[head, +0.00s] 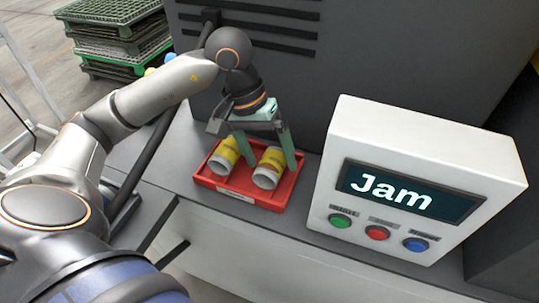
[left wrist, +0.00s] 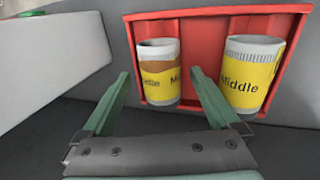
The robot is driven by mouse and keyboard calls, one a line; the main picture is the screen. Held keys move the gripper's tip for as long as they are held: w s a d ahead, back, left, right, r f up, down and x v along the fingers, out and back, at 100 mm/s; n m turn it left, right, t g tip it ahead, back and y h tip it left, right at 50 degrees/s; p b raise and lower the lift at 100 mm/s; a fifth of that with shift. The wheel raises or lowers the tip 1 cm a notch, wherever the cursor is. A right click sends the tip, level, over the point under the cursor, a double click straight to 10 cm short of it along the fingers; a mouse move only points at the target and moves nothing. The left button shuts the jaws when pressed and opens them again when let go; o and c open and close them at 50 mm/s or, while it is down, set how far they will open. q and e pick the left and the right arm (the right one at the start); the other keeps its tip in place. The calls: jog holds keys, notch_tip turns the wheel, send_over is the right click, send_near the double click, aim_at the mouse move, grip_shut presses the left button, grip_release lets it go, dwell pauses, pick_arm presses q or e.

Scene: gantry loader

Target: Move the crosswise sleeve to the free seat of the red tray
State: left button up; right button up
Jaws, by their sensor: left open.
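The red tray (head: 270,206) stands on the grey ledge. It also shows in the left wrist view (left wrist: 208,30). Two yellow-and-white sleeves lie side by side in it: the right one (head: 268,168) and the left one (head: 223,157). In the left wrist view, the sleeve with a brown band (left wrist: 160,72) is at left and a plain yellow one (left wrist: 250,75) at right, both marked "Middle". Neither visibly lies crosswise. My left gripper (head: 270,166) is open over the tray; its fingers stand either side of the brown-banded sleeve. Contact cannot be told. I see no empty seat.
A white control box (head: 330,185) with a screen reading "Jam" and green, red and blue buttons stands close right of the tray. A dark vented machine wall (head: 350,60) rises behind. Green pallets (head: 115,35) are stacked at far left.

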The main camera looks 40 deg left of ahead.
pick_arm(q)
jog(key=w+d+p+v, duration=0.1)
jog(key=p+v, duration=0.5)
jog(key=v, duration=1.2)
jog(key=shift+s+d+r, duration=0.3)
jog(key=shift+d, duration=0.15)
